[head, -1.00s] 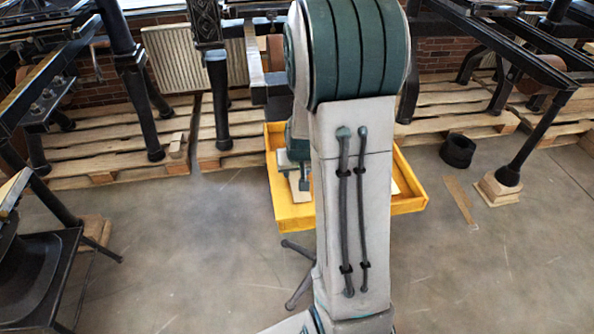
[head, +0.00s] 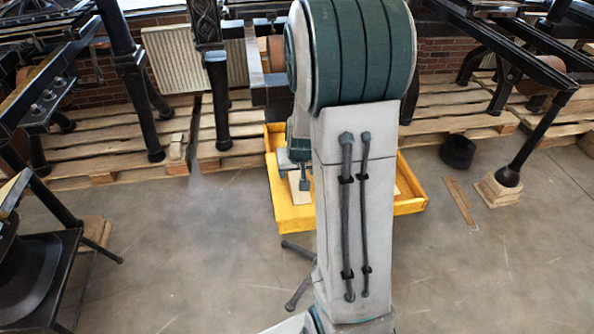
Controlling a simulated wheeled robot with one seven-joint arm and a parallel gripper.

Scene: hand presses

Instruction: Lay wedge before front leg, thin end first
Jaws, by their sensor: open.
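My gripper (head: 296,169) is open over the left part of a yellow tray (head: 293,219), partly hidden behind my arm. A pale wooden piece (head: 298,190), which may be the wedge, lies in the tray under the fingers. Its thin end cannot be told, and I cannot tell whether the fingers touch it. Black press legs stand behind: one (head: 217,100) left of the tray, one (head: 134,90) further left. Another leg (head: 529,130) slants down at right onto stacked wooden blocks (head: 499,188). Which is the front leg is unclear.
Wooden pallets (head: 108,155) lie under the presses. A black ring-shaped object (head: 457,150) and a flat wooden strip (head: 460,203) lie on the floor right of the tray. A dark stand (head: 38,285) is at lower left. The floor (head: 190,260) between is clear.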

